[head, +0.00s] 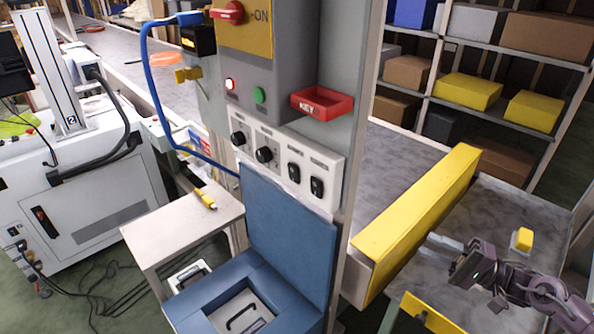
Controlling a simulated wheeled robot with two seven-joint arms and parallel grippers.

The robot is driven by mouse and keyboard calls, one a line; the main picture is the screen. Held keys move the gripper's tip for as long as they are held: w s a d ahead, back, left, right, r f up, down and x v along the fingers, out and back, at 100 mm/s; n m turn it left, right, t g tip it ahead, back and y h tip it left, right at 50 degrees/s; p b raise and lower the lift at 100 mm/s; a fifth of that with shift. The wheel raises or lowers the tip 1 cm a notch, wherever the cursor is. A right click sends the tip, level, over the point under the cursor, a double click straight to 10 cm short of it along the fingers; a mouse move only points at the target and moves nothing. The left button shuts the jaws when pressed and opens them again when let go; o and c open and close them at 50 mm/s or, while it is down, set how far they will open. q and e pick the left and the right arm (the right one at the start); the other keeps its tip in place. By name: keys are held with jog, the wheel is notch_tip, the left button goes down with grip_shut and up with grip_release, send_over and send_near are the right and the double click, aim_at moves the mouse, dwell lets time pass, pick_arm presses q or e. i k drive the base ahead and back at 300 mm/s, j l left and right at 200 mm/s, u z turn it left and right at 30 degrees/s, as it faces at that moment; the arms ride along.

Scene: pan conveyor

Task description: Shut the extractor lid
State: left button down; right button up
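The extractor is a blue box (195,307) low in the middle of the head view, cut off by the bottom edge. Its blue lid (290,235) stands raised, almost upright, at the back of the box, in front of the control panel. A recess in the box top shows a dark handle (241,317) on a light piece. My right gripper (440,242) is at the right, well apart from the lid, next to the yellow barrier. Its pale fingertip points left; I cannot tell if it is open or shut. My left gripper is not in view.
A yellow barrier (418,215) stands between the lid and my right gripper. The control panel (285,165) with knobs and a red key tray (322,103) rises behind the lid. A small white table (180,225) holds a yellow-tipped item (205,199) at the left.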

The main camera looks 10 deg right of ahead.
aim_at(299, 243)
jog(key=i+l+u, duration=0.15)
jog(key=l+u, duration=0.15)
jog(key=i+l+u, duration=0.1)
jog(key=l+u, duration=0.2)
jog(key=l, duration=0.25)
jog(key=l+u, duration=0.3)
jog(key=l, duration=0.15)
jog(key=u, duration=0.65)
jog(key=i+l, duration=0.05)
